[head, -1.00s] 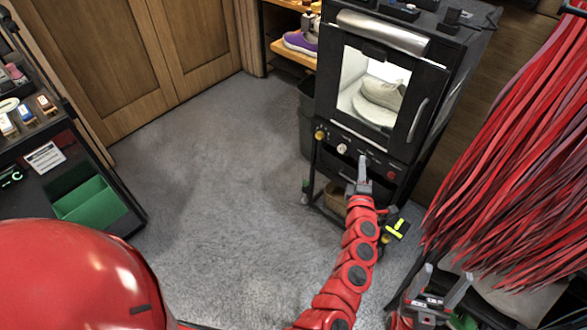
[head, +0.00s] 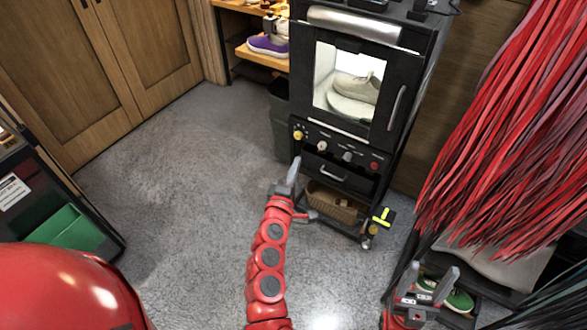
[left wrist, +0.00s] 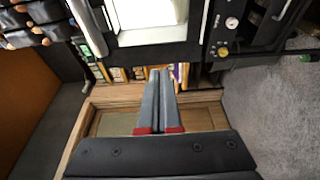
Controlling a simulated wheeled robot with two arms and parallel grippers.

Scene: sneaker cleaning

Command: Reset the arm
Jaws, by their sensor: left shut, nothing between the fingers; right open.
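My left arm reaches up from the bottom in the head view. Its gripper (head: 293,172) is shut and empty, in front of the lower left of the black oven cabinet (head: 340,172). In the left wrist view the same gripper (left wrist: 163,72) shows its two grey fingers pressed together with nothing between them. My right gripper (head: 432,278) is low at the right of the head view, its fingers apart and empty. Pale sneakers (head: 358,86) sit inside the lit oven behind its glass door.
A basket (head: 335,204) stands under the oven. Red hanging strips (head: 500,130) fill the right, with a green shoe (head: 458,300) below. A dark bin (head: 282,120) stands left of the oven. A green box (head: 66,229) is at the left. The grey floor between is clear.

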